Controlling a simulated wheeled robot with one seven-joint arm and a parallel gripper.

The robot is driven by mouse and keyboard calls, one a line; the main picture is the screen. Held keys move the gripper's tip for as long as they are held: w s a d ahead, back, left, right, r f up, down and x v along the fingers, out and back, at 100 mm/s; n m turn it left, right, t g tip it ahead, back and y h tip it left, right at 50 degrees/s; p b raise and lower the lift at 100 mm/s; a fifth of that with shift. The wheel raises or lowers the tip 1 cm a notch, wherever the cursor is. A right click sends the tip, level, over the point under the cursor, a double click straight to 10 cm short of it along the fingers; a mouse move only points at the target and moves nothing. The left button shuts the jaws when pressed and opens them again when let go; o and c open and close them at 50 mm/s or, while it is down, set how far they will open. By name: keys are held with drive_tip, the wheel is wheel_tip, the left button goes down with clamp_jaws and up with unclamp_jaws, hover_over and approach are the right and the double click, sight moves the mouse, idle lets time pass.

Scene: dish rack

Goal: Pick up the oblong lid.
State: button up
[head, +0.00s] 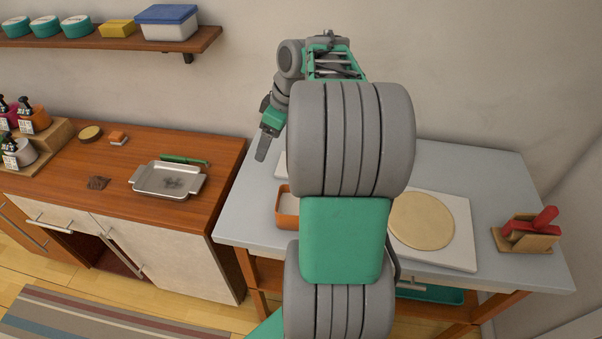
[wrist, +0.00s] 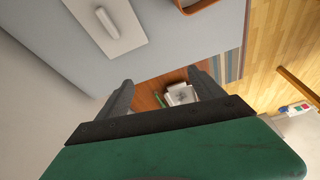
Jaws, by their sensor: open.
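A flat white rectangular piece with a raised bar handle, which looks like the oblong lid (wrist: 125,41), lies on the grey table at the top left of the wrist view. In the head view only a pale edge of it (head: 281,164) shows; my arm hides the rest. My gripper (wrist: 160,80) is open, with nothing between its fingers. In the head view my gripper (head: 263,147) is above the left end of the grey table, near the gap to the wooden counter. It is apart from the lid.
An orange-rimmed container (head: 287,208) stands on the grey table (head: 252,215), partly behind my arm. A white board (head: 463,235) with a round tan disc and a wooden block (head: 522,240) with red handles are to the right. A metal tray (head: 150,190) sits on the wooden counter.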

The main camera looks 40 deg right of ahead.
drive_tip(key=o, duration=0.4)
drive_tip(key=s+d+f, duration=0.1)
drive_tip(key=d+f, duration=0.1)
drive_tip(key=d, duration=0.1)
drive_tip(key=d+f+n, duration=0.1)
drive_tip(key=d, duration=0.2)
drive_tip(key=s+d+f+n+b, duration=0.1)
drive_tip(key=d+f, duration=0.1)
drive_tip(key=d, duration=0.2)
drive_tip(key=shift+s+d+f+y, duration=0.1)
drive_tip(key=shift+s+f+y, duration=0.2)
drive_tip(key=shift+s+y, duration=0.1)
drive_tip(key=shift+o, duration=0.2)
drive_tip(key=p+x, duration=0.1)
drive_tip(key=x, duration=0.5)
drive_tip(key=shift+w+f, duration=0.1)
drive_tip(key=shift+w, duration=0.15)
drive_tip(key=shift+w+f, duration=0.15)
drive_tip(key=shift+f, duration=0.2)
drive_tip(key=shift+c, duration=0.6)
drive_tip(key=c, duration=0.9)
